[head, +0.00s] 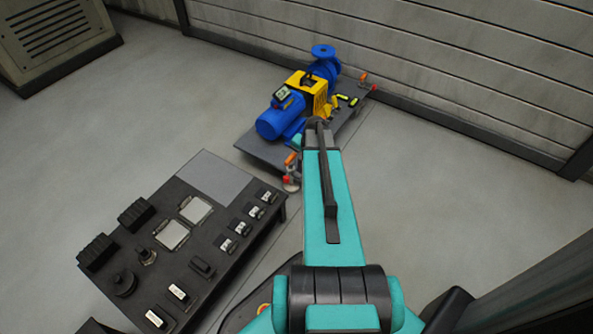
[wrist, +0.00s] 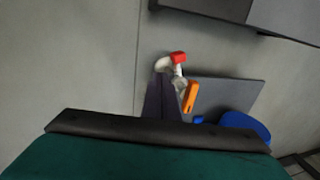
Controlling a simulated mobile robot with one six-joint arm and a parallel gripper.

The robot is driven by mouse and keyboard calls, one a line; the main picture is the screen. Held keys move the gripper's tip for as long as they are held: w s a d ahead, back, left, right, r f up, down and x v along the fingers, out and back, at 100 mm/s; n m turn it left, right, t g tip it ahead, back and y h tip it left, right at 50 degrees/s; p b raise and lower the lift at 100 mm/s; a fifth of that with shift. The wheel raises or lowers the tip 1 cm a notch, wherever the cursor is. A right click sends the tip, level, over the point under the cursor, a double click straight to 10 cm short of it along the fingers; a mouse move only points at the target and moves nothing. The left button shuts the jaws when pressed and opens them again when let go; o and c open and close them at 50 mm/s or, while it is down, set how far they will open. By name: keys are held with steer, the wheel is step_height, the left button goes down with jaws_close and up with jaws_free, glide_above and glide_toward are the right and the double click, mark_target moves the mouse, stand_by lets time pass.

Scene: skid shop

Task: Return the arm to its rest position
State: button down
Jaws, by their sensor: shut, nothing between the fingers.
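My teal arm (head: 325,200) reaches forward from the bottom of the head view toward the near end of the pump skid. My gripper (wrist: 164,82) shows in the wrist view as dark narrow fingers, shut and empty. From that view they overlap a small white fitting (wrist: 180,75) with a red cap and an orange part (wrist: 190,97) at the skid's corner; I cannot tell whether they touch. In the head view the gripper cannot be made out clearly past the arm's end.
The grey skid (head: 262,153) carries a blue motor (head: 280,118), yellow guard (head: 312,90) and blue pump (head: 325,65). A dark table (head: 215,258) with several small parts stands at left. A panelled wall (head: 440,55) is behind. Floor at right is clear.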

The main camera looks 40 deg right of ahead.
stand_by(0.3)
steer(key=w+a+r+p, duration=0.1)
steer(key=a+p, duration=0.2)
steer(key=a, duration=0.1)
steer(key=w+a+r+n+p, duration=0.1)
steer(key=a+p, duration=0.2)
steer(key=a, duration=0.2)
steer(key=w+a+r+n+g+y+p, duration=0.1)
steer(key=a+p, duration=0.2)
steer(key=a, duration=0.1)
steer(key=shift+w+a+r, duration=0.25)
steer(key=shift+a+r, duration=0.15)
steer(key=s+a+r+n+g+p, duration=0.1)
steer(key=s+a+n+p, duration=0.1)
steer(key=a+p, duration=0.35)
steer(key=s+a+r+n+g+p, duration=0.1)
steer(key=s+a+r+p, duration=0.15)
steer(key=a, duration=0.65)
steer(key=s+a+r+n+g+p, duration=0.1)
steer(key=s+a+r+n+p, duration=0.1)
steer(key=s, duration=0.5)
steer(key=s+a+r+n+g+h+p, duration=0.1)
steer(key=s+a+r+n+g+p, duration=0.1)
steer(key=s+a+n+p, duration=0.2)
steer(key=s+a+r+n+g+p, duration=0.2)
steer(key=s+a+r+n+p, duration=0.1)
steer(key=s, duration=0.7)
steer(key=shift+s+a+n+h+p, duration=0.25)
steer(key=shift+a+n+p, duration=0.35)
steer(key=shift+a+p, duration=0.9)
